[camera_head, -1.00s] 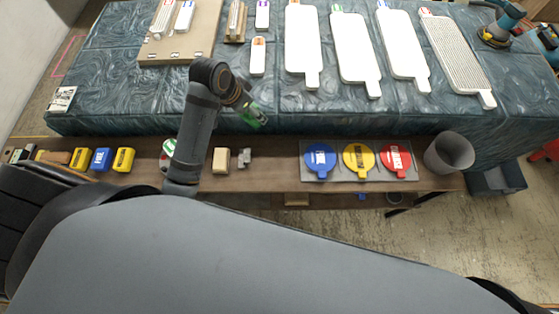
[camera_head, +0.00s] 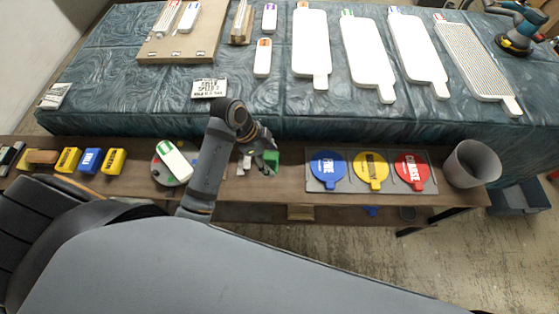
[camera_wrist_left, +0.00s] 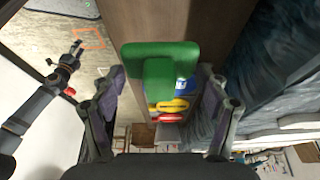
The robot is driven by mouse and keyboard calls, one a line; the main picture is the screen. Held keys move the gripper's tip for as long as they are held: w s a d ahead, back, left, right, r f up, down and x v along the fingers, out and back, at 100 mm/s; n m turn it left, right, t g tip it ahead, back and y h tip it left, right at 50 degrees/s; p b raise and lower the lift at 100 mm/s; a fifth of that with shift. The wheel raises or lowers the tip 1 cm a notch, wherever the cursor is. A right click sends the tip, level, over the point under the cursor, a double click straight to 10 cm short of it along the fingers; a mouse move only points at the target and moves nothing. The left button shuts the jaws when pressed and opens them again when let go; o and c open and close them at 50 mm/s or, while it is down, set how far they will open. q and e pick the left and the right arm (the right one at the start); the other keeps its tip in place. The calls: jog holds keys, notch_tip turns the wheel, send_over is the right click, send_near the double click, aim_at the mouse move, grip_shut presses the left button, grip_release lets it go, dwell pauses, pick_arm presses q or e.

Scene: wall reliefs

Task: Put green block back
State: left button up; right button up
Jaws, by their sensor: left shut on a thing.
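My left gripper (camera_head: 267,158) is shut on the green block (camera_head: 272,157) and holds it over the brown bench, left of the blue disc. In the left wrist view the green block (camera_wrist_left: 160,62) has a wide plate and a stem that sits between the two fingers (camera_wrist_left: 160,95). A yellow block (camera_head: 68,160), a blue block (camera_head: 90,161) and another yellow block (camera_head: 114,161) stand in a row at the left of the bench. A dark arm at the left of the wrist view appears to be my right one; its gripper (camera_wrist_left: 76,47) is too small to read.
A grey tray (camera_head: 312,185) holds blue (camera_head: 328,168), yellow (camera_head: 371,170) and red (camera_head: 411,171) discs. A grey bin (camera_head: 472,163) stands at the bench's right end. A white-and-green tool (camera_head: 174,160) lies left of my arm. Several white paddles lie on the marbled table (camera_head: 130,105).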

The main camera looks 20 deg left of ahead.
pick_arm(q)
jog(key=w+f, duration=0.1)
jog(key=f, duration=0.1)
jog(key=w+d+f, duration=0.1)
jog(key=w+f, duration=0.2)
jog(key=f, duration=0.1)
jog(key=shift+w+d+b, duration=0.2)
jog(key=shift+w+b, duration=0.1)
notch_tip(320, 180, down, 3)
jog(key=o, duration=1)
jog(key=shift+f, duration=0.1)
jog(key=p+v, duration=0.1)
jog(key=v, duration=1.1)
